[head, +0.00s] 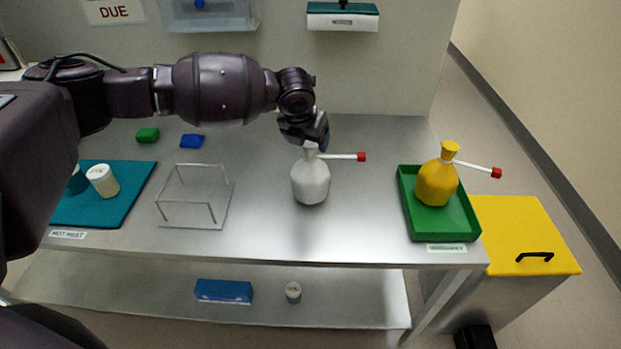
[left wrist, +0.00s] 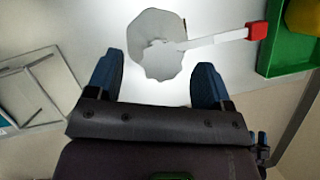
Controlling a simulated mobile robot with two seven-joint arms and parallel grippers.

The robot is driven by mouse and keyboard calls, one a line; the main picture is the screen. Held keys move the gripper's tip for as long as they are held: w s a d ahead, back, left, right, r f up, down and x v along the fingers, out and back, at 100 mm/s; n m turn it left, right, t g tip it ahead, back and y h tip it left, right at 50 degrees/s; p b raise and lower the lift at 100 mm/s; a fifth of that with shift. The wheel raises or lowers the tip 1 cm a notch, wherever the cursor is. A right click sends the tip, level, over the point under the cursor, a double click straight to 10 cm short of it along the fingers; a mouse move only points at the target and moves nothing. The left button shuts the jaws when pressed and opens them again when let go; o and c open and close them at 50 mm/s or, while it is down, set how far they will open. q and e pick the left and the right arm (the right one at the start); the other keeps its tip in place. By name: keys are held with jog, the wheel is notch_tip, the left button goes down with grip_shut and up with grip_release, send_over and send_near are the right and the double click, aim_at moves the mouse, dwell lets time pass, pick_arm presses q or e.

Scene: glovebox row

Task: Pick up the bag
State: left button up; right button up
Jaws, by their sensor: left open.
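A pale grey bag (head: 311,183) with a gathered neck stands upright on the steel bench, and a red-ended white strip sticks out to the right from its neck. A yellow bag (head: 437,186) with a similar strip stands in a green tray (head: 465,222) at the right. My left gripper (head: 312,138) is directly above the grey bag's neck and hides part of its top. In the left wrist view the gripper (left wrist: 157,82) is open, its blue fingers apart, with the grey bag (left wrist: 150,35) just ahead of them. My right gripper is out of view.
A wire frame (head: 195,195) and a teal mat (head: 125,205) with a lidded jar (head: 103,181) lie left of the grey bag. Green (head: 148,135) and blue (head: 192,141) blocks sit behind. A yellow-lidded bin (head: 520,230) stands right. Bench around the grey bag is clear.

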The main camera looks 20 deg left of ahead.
aim_at(311, 151)
pick_arm(q)
jog(key=x, duration=0.4)
jog(key=shift+s+d+f+b, duration=0.15)
jog(key=shift+s+f+b, duration=0.1)
jog(key=shift+b, duration=0.15)
jog(key=shift+w+f, duration=0.3)
jog(key=shift+f, duration=0.1)
jog(key=shift+r, duration=0.15)
grip_shut()
